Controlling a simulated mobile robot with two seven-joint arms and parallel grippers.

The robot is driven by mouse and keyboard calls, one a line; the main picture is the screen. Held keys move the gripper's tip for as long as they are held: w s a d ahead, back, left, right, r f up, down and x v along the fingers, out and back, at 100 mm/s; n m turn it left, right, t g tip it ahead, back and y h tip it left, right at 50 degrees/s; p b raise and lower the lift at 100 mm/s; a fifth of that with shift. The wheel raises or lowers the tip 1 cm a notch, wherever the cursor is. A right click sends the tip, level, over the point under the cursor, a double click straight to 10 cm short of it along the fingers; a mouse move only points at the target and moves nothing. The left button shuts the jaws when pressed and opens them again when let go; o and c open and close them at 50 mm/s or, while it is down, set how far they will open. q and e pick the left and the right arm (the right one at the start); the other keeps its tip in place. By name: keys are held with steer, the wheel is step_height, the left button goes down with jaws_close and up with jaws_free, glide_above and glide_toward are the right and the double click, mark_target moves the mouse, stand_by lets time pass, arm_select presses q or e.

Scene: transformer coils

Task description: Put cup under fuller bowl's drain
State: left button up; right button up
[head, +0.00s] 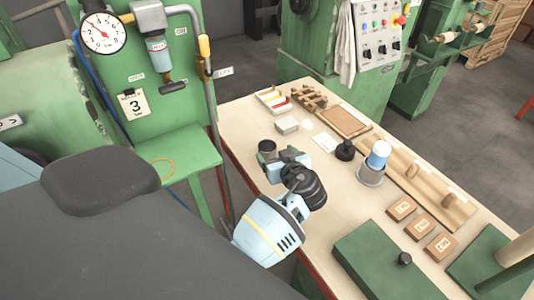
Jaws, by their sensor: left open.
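A small dark cup-like container (267,148) stands near the left edge of the cream-topped bench, with its round opening up. My left gripper (278,163) is open, right beside this container on its near side. Its fingers overlap the container's lower part in the picture, so I cannot tell whether they touch it. No bowl with a drain can be made out in the head view. My right gripper is not in view.
The bench (240,118) holds a blue-and-white cylinder in a grey holder (371,176), a black knob-like piece (345,151), wooden blocks (420,226) and a green box (372,258). A green machine with a gauge (103,32) and a green shelf (180,150) stands left.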

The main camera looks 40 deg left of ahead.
mark_target(264, 142)
arm_select(q)
steer(key=shift+x, duration=1.25)
steer(key=shift+p+x, duration=0.35)
steer(key=shift+x, duration=1.9)
steer(key=shift+a+f, duration=0.3)
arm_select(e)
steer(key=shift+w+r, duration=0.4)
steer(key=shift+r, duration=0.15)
arm_select(q)
steer(key=shift+c, duration=0.8)
steer(key=c, duration=1)
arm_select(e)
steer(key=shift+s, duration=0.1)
arm_select(q)
steer(key=shift+r, duration=0.2)
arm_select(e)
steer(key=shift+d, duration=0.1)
